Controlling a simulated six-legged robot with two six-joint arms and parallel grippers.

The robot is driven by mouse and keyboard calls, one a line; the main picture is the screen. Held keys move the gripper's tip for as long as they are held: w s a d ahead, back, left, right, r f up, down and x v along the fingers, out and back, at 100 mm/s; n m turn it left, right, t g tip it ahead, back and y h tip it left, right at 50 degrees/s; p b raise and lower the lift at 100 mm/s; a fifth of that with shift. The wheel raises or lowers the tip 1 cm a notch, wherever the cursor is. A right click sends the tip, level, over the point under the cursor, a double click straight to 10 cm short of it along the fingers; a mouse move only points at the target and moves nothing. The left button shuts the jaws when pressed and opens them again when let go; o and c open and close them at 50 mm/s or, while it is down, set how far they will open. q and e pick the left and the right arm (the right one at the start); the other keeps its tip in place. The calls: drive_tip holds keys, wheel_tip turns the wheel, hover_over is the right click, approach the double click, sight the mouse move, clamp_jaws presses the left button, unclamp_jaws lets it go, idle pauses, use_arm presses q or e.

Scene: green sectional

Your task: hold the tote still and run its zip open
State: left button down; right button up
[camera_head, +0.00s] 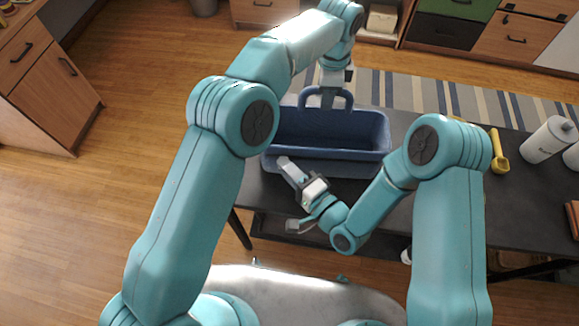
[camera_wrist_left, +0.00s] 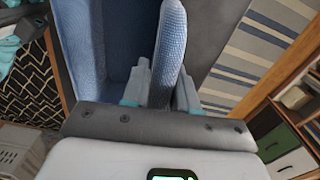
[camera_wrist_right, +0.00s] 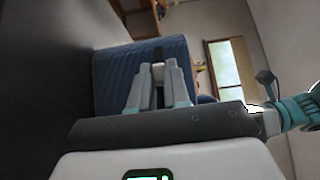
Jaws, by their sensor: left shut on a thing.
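The blue tote (camera_head: 372,153) stands on the dark table with its hollow inside visible from above and a handle (camera_head: 310,95) arching up at its far side. My left gripper (camera_head: 334,96) is shut on that handle; in the left wrist view the blue handle (camera_wrist_left: 171,40) rises between its fingers (camera_wrist_left: 163,82). My right gripper (camera_head: 284,162) is at the tote's near side, left of its middle. In the right wrist view its fingers (camera_wrist_right: 158,85) point at the quilted blue side (camera_wrist_right: 112,75), with a small grey piece between them. I cannot tell whether they grip it, or make out the zip.
The dark table (camera_head: 400,220) has bare room around the tote.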

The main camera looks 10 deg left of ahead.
drive_tip(key=o, duration=0.4)
drive_tip(key=v, duration=0.7)
drive_tip(key=shift+s+d, duration=0.15)
drive_tip(key=shift+d, duration=0.05)
use_arm(q)
drive_tip(key=c, duration=0.8)
unclamp_jaws()
drive_tip(key=shift+r, duration=0.1)
